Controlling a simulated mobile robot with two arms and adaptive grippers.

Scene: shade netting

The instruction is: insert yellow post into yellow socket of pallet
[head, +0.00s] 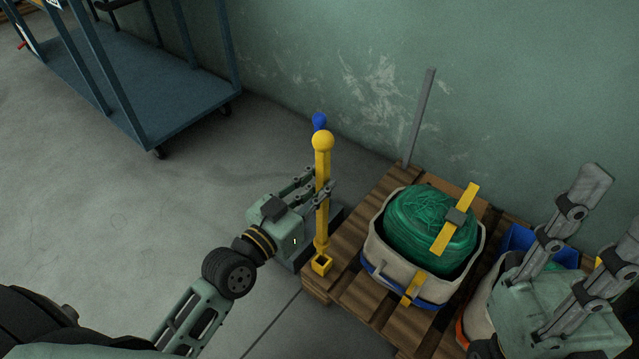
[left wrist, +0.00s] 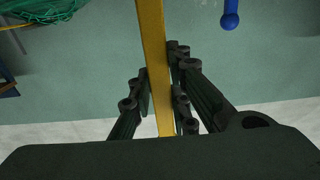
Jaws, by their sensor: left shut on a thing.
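The yellow post (head: 322,185), with a ball on top, stands about upright in my left gripper (head: 323,190), which is shut on its middle. In the left wrist view the post (left wrist: 153,65) runs between the fingers (left wrist: 160,95). The yellow socket (head: 321,266) is at the near left corner of the wooden pallet (head: 345,243). The post's lower end shows just above or behind the socket, whose dark opening is visible; I cannot tell whether they touch. My right gripper (head: 618,208) is at the right edge, fingers apart, with no object visible between them.
A blue ball-topped post (head: 319,121) shows behind the yellow one. A grey post (head: 419,118) stands at the pallet's far corner. A pale bin (head: 378,252) holds green netting (head: 415,222). A blue cart (head: 110,85) is at back left. The left floor is clear.

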